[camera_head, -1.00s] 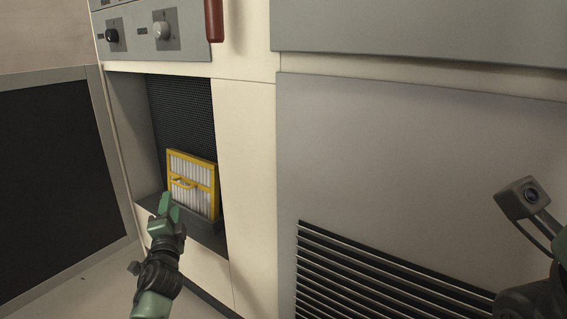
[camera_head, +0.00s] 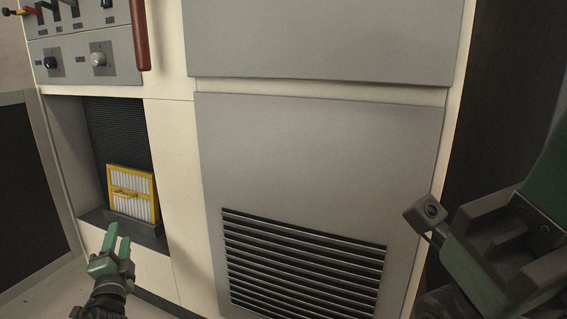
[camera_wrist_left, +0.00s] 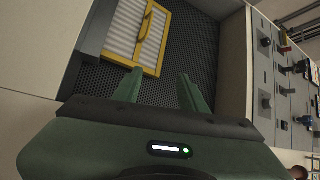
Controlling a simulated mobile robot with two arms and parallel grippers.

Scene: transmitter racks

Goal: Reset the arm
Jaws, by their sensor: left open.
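My left gripper (camera_head: 117,241) is at the lower left of the head view, in front of and below the recess in the rack. Its two green fingers are apart with nothing between them, as the left wrist view (camera_wrist_left: 160,90) also shows. A yellow-framed filter (camera_head: 133,193) with white pleats and a yellow handle stands in the recess, apart from my fingers. It shows at the upper left of the left wrist view (camera_wrist_left: 136,35). Part of my right arm shows at the right edge of the head view; its fingertips are not visible.
The cream rack (camera_head: 172,160) fills the middle, with a grey louvred panel (camera_head: 310,150) to the right of the recess. Above the recess is a control panel (camera_head: 80,63) with knobs and a red handle (camera_head: 139,35). A dark panel (camera_head: 30,190) stands at far left.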

